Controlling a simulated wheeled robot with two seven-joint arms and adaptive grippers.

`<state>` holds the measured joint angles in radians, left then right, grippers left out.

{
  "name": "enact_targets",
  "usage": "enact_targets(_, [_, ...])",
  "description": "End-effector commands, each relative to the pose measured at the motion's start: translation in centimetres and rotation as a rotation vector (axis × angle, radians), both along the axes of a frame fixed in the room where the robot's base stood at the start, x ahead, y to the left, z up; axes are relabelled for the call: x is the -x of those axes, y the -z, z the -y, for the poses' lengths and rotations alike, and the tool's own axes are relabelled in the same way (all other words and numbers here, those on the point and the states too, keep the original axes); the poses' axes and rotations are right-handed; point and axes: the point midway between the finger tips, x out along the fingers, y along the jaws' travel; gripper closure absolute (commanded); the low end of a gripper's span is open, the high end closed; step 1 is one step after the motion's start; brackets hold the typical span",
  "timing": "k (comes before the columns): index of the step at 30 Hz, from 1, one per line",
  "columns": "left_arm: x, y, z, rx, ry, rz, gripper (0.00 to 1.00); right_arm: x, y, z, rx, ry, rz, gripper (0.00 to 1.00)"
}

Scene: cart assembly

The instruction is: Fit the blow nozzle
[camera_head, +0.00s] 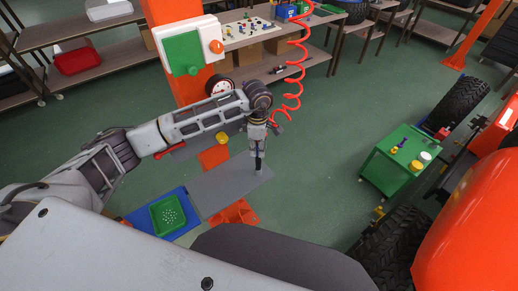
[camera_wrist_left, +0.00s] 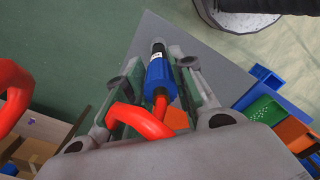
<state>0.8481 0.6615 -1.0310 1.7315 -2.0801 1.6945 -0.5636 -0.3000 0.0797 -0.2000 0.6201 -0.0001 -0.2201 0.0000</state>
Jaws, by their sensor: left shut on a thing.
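My left gripper (camera_head: 259,163) points down over a grey work surface (camera_head: 216,190). In the left wrist view its two fingers (camera_wrist_left: 178,85) are closed around a blue coupling (camera_wrist_left: 161,78) with a grey tip and a white label. A red hose (camera_wrist_left: 145,121) joins the coupling's near end. In the head view the red coiled hose (camera_head: 293,73) hangs down close to the gripper, and the coupling is too small to make out. The coupling's tip points out over the grey surface in the wrist view. I cannot identify a separate blow nozzle. My right gripper is not in view.
A green tray (camera_head: 154,218) with small pale parts sits on a blue base at the surface's left. An orange bracket (camera_head: 236,212) is at its near edge. A green cart (camera_head: 385,172) and a large dark tyre (camera_head: 459,104) stand right. Green floor between is clear.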

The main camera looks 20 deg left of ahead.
Motion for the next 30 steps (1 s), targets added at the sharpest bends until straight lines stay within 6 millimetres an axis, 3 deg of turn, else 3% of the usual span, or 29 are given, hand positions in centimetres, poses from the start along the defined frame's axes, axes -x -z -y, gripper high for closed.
enact_targets(15, [-0.2,0.1,-0.3,-0.002,-0.006,0.001,1.0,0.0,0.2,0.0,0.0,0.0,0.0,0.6])
enact_targets(30, [0.1,1.6,-0.2,-0.004,-0.003,-0.01,1.0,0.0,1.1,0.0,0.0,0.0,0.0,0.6])
